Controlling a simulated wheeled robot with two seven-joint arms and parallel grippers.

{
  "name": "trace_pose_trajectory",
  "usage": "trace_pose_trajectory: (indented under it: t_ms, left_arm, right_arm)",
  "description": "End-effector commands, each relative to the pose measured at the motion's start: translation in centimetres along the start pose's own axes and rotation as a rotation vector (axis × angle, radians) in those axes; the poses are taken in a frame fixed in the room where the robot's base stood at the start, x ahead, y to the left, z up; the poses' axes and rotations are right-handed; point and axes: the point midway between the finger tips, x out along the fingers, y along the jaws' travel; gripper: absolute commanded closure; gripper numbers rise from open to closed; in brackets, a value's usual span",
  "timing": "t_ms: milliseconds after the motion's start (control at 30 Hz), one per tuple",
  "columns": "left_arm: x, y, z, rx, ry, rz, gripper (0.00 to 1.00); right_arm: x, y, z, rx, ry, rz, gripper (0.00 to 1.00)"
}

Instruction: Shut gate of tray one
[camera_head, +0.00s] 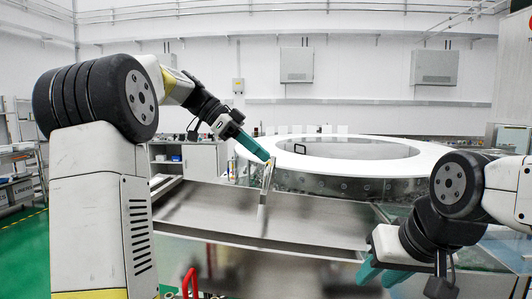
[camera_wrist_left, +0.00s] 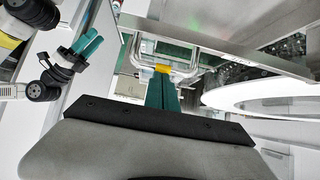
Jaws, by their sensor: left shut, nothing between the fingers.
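A broad grey steel panel (camera_head: 320,222), which looks like the tray's gate, lies sloped in front of the round washer. An upright metal handle (camera_head: 265,187) stands at its back edge, and the wrist view shows a chrome bar handle (camera_wrist_left: 192,57) on a metal edge. My left gripper (camera_head: 268,158) is shut and empty, its tip at the top of the handle. No tray number is readable.
The washer's white ring (camera_head: 440,158) rises behind the panel on a steel drum. A red handle (camera_head: 190,283) stands at the front left. Cabinets (camera_head: 190,160) and a shelf rack (camera_head: 18,180) are further back. Open green floor shows at the far left.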

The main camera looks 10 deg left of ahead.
Motion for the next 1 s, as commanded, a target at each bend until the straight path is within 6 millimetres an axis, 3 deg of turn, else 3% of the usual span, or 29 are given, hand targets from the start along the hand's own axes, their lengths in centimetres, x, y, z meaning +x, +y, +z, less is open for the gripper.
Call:
trace_pose_trajectory:
  t_ms: [167,400,600,1000]
  left_arm:
    - [0.6,0.0,1.0,-0.004,0.001,0.001,1.0]
    - [4.2,0.0,6.4,-0.009,0.0,0.005,1.0]
    - [6.4,0.0,9.6,-0.004,0.0,0.002,1.0]
    - [7.0,0.1,10.5,-0.003,-0.003,0.005,1.0]
  right_arm:
    - [0.0,0.0,0.0,0.0,0.0,0.0,0.66]
    - [0.0,0.0,0.0,0.0,0.0,0.0,0.66]
    - [0.0,0.0,0.0,0.0,0.0,0.0,0.66]
    - [0.0,0.0,0.0,0.0,0.0,0.0,0.66]
